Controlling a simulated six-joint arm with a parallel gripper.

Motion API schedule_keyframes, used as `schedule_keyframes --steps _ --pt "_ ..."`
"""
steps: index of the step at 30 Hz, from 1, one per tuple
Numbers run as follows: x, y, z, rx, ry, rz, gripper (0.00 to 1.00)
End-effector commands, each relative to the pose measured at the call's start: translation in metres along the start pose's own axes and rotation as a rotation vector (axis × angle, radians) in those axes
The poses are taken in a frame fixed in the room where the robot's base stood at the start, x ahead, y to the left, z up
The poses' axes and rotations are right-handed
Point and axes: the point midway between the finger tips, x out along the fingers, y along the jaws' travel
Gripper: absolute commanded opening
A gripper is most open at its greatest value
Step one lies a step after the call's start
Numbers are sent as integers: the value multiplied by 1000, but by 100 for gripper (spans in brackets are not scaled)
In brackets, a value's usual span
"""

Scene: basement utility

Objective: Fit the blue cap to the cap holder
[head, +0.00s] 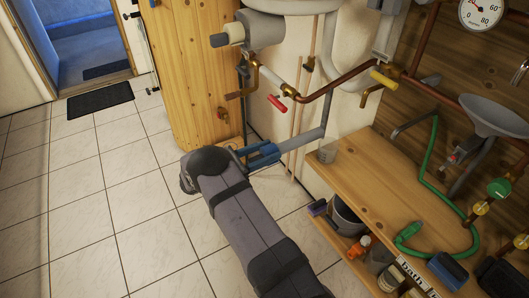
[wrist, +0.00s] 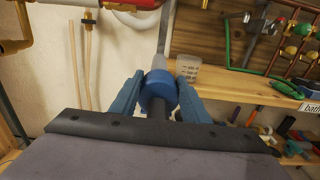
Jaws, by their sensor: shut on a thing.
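My gripper (wrist: 157,92) has two blue fingers and is shut on the blue cap (wrist: 159,86), which sits between the fingertips in the wrist view. In the head view my gripper (head: 262,153) is left of the wooden shelf, near the wall. A grey pipe (head: 302,138) runs from the cap's place up to the right and joins a vertical pipe. In the wrist view the grey pipe (wrist: 161,61) shows directly behind the cap, in line with it. The cap seems to be at the pipe's end; I cannot tell whether it touches or is seated. No separate cap holder is clearly identifiable.
A wooden shelf (head: 385,190) with a clear measuring cup (head: 328,151) stands right of the pipe. Copper pipes (head: 330,88) and a red-handled valve (head: 277,103) are above.

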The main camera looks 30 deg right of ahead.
Motion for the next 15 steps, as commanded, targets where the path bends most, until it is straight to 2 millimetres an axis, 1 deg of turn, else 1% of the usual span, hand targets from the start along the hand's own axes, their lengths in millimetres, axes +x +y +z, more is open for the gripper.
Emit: schedule_keyframes --steps 15 --pt "14 0 0 0 1 -1 20"
